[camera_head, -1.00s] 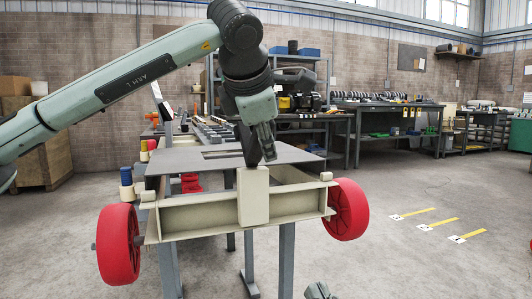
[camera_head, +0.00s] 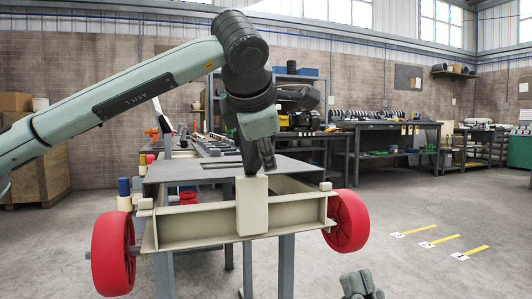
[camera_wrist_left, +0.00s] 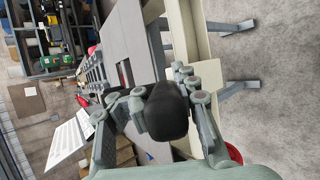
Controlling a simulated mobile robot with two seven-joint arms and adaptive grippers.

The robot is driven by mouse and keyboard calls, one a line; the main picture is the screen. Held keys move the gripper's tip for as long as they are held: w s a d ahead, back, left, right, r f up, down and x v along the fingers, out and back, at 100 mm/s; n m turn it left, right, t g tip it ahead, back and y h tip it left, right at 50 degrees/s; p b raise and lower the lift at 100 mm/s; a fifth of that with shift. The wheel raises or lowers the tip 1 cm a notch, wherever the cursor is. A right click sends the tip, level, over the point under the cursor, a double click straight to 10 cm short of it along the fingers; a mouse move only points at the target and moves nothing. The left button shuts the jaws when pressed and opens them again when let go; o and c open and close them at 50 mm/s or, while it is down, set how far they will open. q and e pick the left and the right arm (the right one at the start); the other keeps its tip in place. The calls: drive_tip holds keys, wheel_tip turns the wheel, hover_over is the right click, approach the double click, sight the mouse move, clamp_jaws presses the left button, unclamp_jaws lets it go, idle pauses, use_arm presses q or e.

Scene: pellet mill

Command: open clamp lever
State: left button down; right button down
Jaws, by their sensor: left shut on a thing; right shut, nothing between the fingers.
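The black clamp lever handle (camera_wrist_left: 166,112) shows large in the left wrist view, between the fingers of my left gripper (camera_wrist_left: 160,86). In the head view my left gripper (camera_head: 257,158) points down just above a pale upright block (camera_head: 252,208) at the front of a pale beam frame. It is shut on the lever. There the fingers mostly hide the lever, so its exact tilt is hard to tell. My right gripper (camera_head: 362,284) shows at the bottom edge, shut and empty, apart from the frame.
The pale frame (camera_head: 190,228) has red wheels at its left (camera_head: 113,253) and right (camera_head: 347,221). A dark grey plate (camera_head: 215,171) lies behind the block. Workbenches (camera_head: 390,126) stand at the back right. The floor on the right is clear apart from yellow markers (camera_head: 440,241).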

use_arm(q)
drive_tip(key=c, duration=1.3)
unclamp_jaws()
drive_tip(key=shift+a, duration=0.1)
drive_tip(key=shift+s+r, duration=0.1)
drive_tip(key=v, duration=1.2)
